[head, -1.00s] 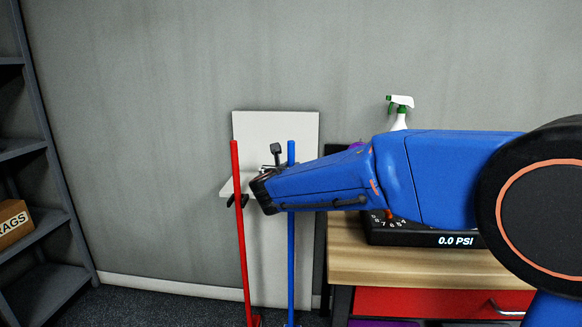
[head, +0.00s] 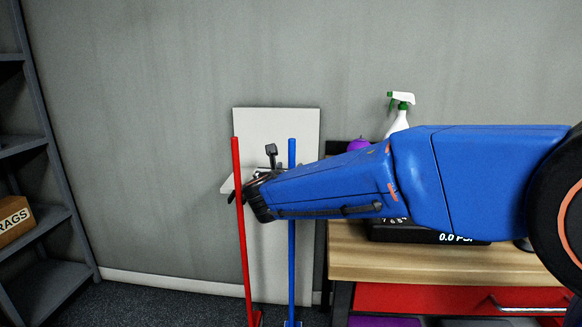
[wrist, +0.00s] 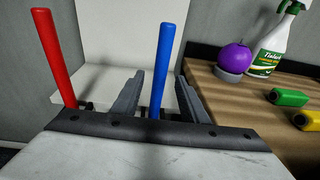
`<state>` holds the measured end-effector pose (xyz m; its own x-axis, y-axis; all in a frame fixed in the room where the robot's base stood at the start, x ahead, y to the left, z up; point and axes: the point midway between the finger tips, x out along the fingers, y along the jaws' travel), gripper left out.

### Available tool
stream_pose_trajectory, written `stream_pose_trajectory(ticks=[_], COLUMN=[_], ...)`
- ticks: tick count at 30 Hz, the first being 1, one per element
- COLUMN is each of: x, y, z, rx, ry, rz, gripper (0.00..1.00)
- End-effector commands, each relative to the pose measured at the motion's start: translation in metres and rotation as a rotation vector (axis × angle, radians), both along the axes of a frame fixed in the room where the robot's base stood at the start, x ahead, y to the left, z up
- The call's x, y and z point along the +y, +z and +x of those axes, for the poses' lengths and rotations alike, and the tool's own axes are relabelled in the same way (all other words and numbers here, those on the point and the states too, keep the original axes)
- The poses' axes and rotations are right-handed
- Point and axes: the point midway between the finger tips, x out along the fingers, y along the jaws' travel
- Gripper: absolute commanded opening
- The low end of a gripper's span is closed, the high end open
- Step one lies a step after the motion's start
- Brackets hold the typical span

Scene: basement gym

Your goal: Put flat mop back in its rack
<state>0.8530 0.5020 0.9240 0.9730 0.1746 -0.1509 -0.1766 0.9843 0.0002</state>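Two upright poles stand in front of the white rack panel (head: 275,122), a red pole (head: 240,180) on the left and a blue pole (head: 291,260) on the right. Their heads are at the floor, mostly cut off, so I cannot tell which pole is the flat mop. A pale ledge with dark clips (head: 227,186) juts from the panel. In the wrist view my gripper (wrist: 160,76) is open, with its fingers apart on either side of the blue pole (wrist: 160,60). I see gaps on both sides; its depth between the fingers is unclear. The red pole (wrist: 53,60) is outside them, left.
A wooden bench (head: 440,262) with a red drawer stands right of the poles. On it are a spray bottle (wrist: 270,45), a purple round object (wrist: 235,55), and green (wrist: 288,97) and yellow (wrist: 305,120) items. A grey shelf (head: 50,220) holds a rags box (head: 14,220).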

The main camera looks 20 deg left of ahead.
Motion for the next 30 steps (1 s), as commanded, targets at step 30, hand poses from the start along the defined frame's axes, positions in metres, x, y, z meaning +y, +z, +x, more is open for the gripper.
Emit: stream_pose_trajectory(ticks=[30], x=[-0.022], y=[0.019], z=[-0.119], rx=[-0.001], ry=[-0.001], rz=[0.000], gripper=[0.40])
